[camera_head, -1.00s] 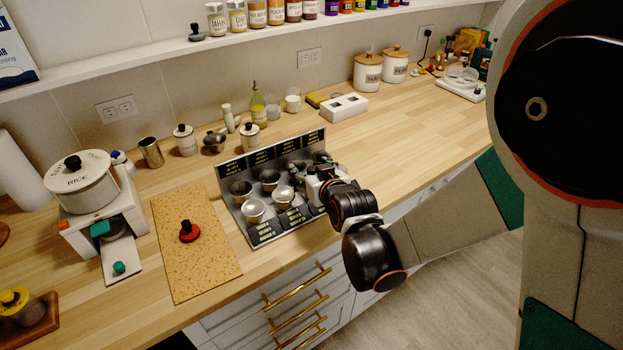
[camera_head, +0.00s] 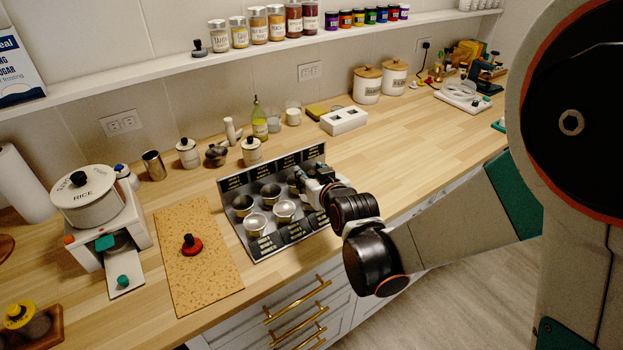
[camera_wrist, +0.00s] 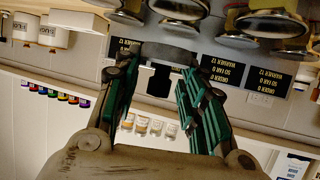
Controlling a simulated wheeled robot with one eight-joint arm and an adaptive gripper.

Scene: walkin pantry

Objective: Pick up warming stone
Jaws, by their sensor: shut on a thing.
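My gripper (camera_head: 314,180) is over the right end of a metal rack (camera_head: 265,250) on the wooden counter. In the wrist view my gripper (camera_wrist: 166,66) has its green-lined fingers shut on a dark grey piece (camera_wrist: 168,52). It is seen only in part, and I cannot tell for sure that it is the warming stone. The rack holds several dark and silver cups, among them a silver cup (camera_head: 255,223) and a dark cup (camera_head: 243,204). The right end of the rack is partly hidden by my gripper.
A cork board (camera_head: 192,285) with a red-based knob (camera_head: 191,244) lies left of the rack. A white pot (camera_head: 86,195) stands on a stand further left. Jars and bottles line the wall behind.

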